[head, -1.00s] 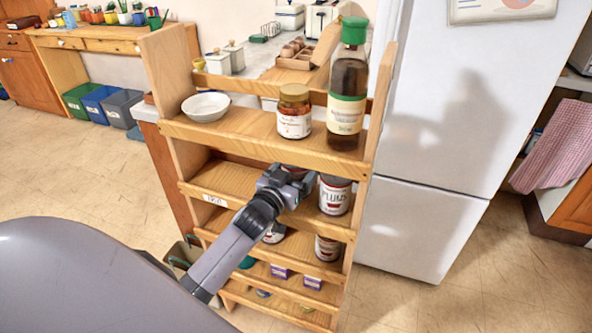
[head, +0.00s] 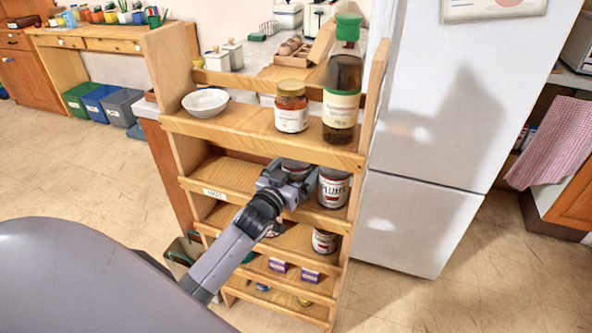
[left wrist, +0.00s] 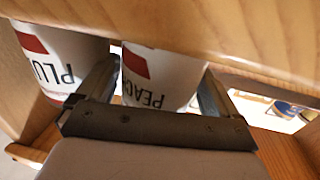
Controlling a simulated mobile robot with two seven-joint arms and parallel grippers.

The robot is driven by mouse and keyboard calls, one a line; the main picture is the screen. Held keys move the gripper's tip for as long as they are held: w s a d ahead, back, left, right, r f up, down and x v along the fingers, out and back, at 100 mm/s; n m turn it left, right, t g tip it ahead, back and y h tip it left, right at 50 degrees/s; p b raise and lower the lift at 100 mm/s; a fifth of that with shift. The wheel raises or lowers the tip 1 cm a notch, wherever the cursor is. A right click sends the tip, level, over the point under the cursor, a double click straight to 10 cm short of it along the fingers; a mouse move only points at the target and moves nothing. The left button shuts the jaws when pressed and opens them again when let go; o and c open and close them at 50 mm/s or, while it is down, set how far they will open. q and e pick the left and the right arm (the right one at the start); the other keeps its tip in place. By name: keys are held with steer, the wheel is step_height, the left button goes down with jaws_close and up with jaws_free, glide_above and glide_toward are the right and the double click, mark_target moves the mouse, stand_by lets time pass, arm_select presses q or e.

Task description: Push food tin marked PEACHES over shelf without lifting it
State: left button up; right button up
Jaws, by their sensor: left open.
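The PEACHES tin, white with a red band, shows in the left wrist view (left wrist: 160,80) between my left gripper's two fingers. In the head view only the top of a tin (head: 296,164) shows behind the gripper. The PLUMS tin (head: 334,188) stands just right of it on the same shelf (head: 232,176). In the left wrist view the PLUMS tin (left wrist: 48,62) is at the left, outside one finger. My left gripper (head: 297,183) is open at the shelf front, a finger on each side of the PEACHES tin. Contact is unclear. My right gripper is not in view.
A board above holds a bowl (head: 206,102), a jar (head: 291,108) and a green-capped bottle (head: 342,80). Another tin (head: 325,241) and small boxes stand on lower shelves. Left of the tins the shelf looks clear. A white fridge (head: 430,150) stands right.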

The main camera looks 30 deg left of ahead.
arm_select(q)
steer(key=shift+s+d, duration=0.2)
steer(key=shift+s, duration=1.6)
steer(key=shift+s+d, duration=0.15)
steer(key=shift+s, duration=1.65)
steer(key=shift+w, duration=0.1)
steer(key=shift+w+a, duration=0.2)
steer(key=shift+w, duration=1.55)
steer(key=shift+w+a, duration=0.15)
steer(key=shift+w, duration=1.6)
